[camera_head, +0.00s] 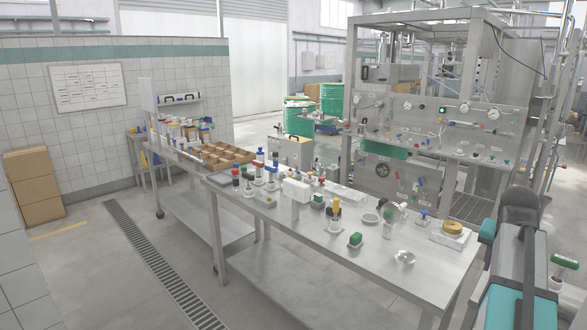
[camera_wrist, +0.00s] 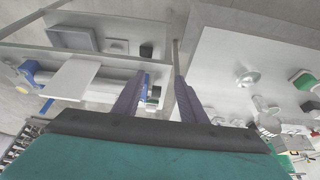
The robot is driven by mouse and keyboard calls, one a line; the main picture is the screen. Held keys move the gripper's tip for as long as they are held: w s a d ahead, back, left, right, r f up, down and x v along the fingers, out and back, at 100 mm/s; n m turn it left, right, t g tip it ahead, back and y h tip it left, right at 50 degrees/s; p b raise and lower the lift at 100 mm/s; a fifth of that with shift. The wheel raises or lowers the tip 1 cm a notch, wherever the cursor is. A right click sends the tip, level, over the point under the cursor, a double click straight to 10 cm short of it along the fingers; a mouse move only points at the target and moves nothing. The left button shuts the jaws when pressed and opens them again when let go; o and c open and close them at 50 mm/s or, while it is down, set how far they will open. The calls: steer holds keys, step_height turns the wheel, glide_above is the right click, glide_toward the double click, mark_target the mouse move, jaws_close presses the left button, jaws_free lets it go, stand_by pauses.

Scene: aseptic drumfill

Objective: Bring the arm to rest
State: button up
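My arm (camera_head: 520,265), with dark grey and teal links, is at the lower right of the head view, beside the right end of the steel table (camera_head: 290,262). My gripper (camera_wrist: 161,78) shows in the wrist view as two dark purple fingers standing apart. Nothing shows between them but the background. The fingers appear clear of the tabletop and of the things on it. I cannot make out the fingers in the head view.
The table carries several small fittings, a shallow metal bowl (camera_head: 405,257), a green block (camera_head: 355,240) and a brass-coloured round part (camera_head: 453,228). A framed steel machine (camera_head: 435,120) stands behind. Floor with a drain grate (camera_head: 160,265) is open at left.

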steer(key=w+a+f+n+g+y, duration=0.1)
steer(key=w+a+f, duration=0.2)
steer(key=a+f, duration=0.4)
steer(key=w+a+f+n+g+y, duration=0.1)
steer(key=w+a+f, duration=0.1)
steer(key=a+f, duration=0.55)
steer(key=s+a+f+n+g+y, duration=0.1)
steer(key=s+a+f, duration=0.1)
steer(key=a+f, duration=0.6)
steer(key=s+a+f+n+g, duration=0.15)
steer(key=a+f, duration=0.25)
steer(key=f, duration=0.7)
steer(key=s+a+f+n+g, duration=0.1)
steer(key=s+a+f, duration=0.5)
steer(key=f, duration=0.1)
steer(key=s+a+f+n+g, duration=0.1)
steer(key=s+a+f+n, duration=0.1)
steer(key=s+a+f, duration=0.5)
steer(key=s+a+f+n+g, duration=0.1)
steer(key=s+a+f, duration=0.1)
steer(key=s+f, duration=0.3)
steer(key=s+a+f+n+g, duration=0.1)
steer(key=s+a+f+n, duration=0.1)
steer(key=s+f, duration=0.4)
steer(key=s+a, duration=0.1)
steer(key=s, duration=0.4)
steer(key=shift+a, duration=0.2)
